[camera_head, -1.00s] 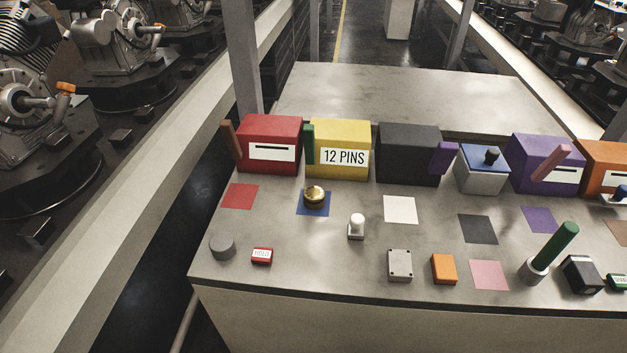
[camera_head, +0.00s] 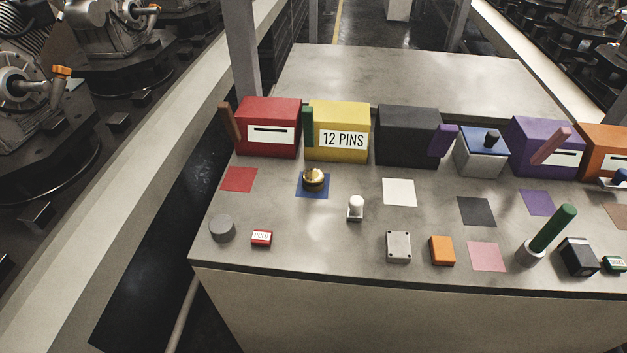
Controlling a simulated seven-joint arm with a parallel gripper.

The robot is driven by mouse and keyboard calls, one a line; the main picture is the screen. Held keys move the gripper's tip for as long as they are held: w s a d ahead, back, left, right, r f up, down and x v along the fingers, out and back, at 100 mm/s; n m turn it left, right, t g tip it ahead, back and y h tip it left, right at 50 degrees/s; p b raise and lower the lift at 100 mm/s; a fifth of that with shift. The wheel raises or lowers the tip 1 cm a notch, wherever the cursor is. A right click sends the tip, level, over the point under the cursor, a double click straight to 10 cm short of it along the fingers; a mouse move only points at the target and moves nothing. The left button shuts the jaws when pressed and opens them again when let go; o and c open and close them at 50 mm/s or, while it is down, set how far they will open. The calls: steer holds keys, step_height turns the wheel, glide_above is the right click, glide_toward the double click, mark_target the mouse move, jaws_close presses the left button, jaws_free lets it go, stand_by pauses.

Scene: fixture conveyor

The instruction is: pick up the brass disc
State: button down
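The brass disc (camera_head: 313,180) is a round, shiny gold piece with a raised middle. It sits on the blue square (camera_head: 313,194) on the grey table, in front of the yellow box labelled "12 PINS" (camera_head: 343,139). Nothing covers it from above. My gripper is not in the head camera view.
Red (camera_head: 268,112), black (camera_head: 405,135) and purple (camera_head: 530,140) boxes line the back. A white-tipped peg (camera_head: 355,208) stands right of the disc. A grey cylinder (camera_head: 222,229) and red block (camera_head: 261,238) lie front left. A green-handled lever (camera_head: 553,229) stands front right.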

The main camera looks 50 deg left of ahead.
stand_by(0.3)
steer(key=shift+c, duration=0.8)
jaws_free()
